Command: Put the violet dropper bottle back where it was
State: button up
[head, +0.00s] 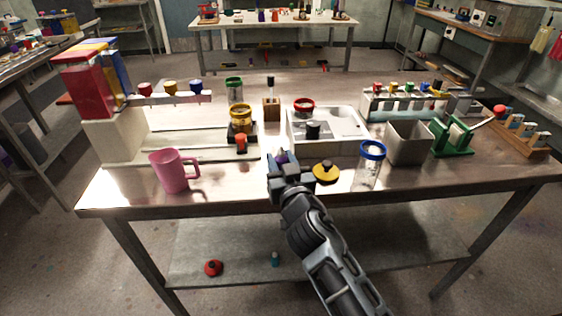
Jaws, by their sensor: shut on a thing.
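My gripper (284,168) is over the front middle of the metal table (235,203), seen from behind. It is shut on the violet dropper bottle (281,157), of which only a small violet part shows beyond the jaws. The rest of the bottle is hidden by my gripper, and I cannot tell whether it touches the table.
Around my gripper stand a pink mug (172,172), a yellow lid (326,172), a clear jar with a blue rim (369,165) and a white sink tray (345,122). A wooden block with a dark-topped bottle (271,98) stands behind. A rack (405,106) holds several coloured-capped bottles.

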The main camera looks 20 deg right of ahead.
jog(key=o, duration=1)
jog(key=shift+o, duration=0.2)
jog(key=shift+r+p, duration=0.15)
jog(key=shift+p, duration=0.15)
jog(key=s+a+b, duration=0.1)
jog(key=s+b, duration=0.1)
jog(key=s, duration=0.9)
jog(key=shift+s+a, duration=0.35)
jog(key=shift+s, duration=0.05)
jog(key=shift+s, duration=0.1)
